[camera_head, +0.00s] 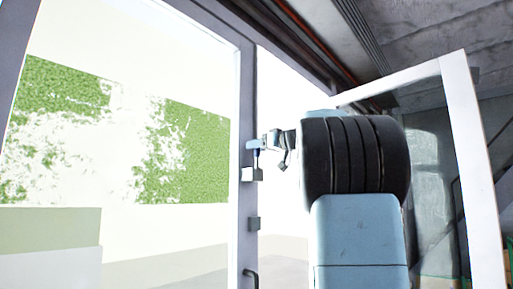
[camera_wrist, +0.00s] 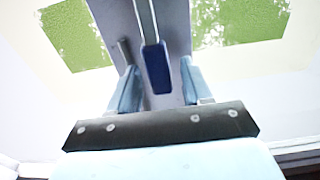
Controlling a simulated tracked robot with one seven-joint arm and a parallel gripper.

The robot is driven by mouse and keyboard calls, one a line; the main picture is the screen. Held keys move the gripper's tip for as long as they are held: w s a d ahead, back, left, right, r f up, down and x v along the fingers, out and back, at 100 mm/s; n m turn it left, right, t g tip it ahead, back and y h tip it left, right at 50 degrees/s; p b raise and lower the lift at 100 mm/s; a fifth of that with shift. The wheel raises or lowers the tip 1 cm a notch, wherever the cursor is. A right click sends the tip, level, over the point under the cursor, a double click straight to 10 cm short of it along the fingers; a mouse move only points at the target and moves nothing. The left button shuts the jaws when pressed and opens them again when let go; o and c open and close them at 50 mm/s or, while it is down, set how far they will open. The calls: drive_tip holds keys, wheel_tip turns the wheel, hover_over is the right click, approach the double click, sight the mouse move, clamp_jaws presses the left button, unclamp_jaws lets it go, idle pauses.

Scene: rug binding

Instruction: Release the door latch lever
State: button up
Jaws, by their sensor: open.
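The latch lever is a dark blue bar (camera_wrist: 157,68) on the grey door post in the wrist view. It also shows small and blue on the post in the head view (camera_head: 254,144). My gripper (camera_wrist: 159,70) is open, with one light blue finger on each side of the lever. Both fingers appear apart from it; depth is hard to judge. In the head view my gripper (camera_head: 278,140) is just right of the post, level with the lever and partly hidden by my arm.
The grey door post (camera_head: 246,100) borders a large glass pane (camera_head: 130,100). Below the lever are a pale box (camera_head: 251,174), a small grey block (camera_head: 254,223) and a dark handle (camera_head: 251,275). A white-framed panel (camera_head: 472,150) stands open at the right.

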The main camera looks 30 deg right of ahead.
drive_tip(key=shift+w+a, duration=0.15)
drive_tip(key=shift+w, duration=0.15)
drive_tip(key=shift+c, duration=0.2)
clamp_jaws()
drive_tip(key=shift+a, duration=0.1)
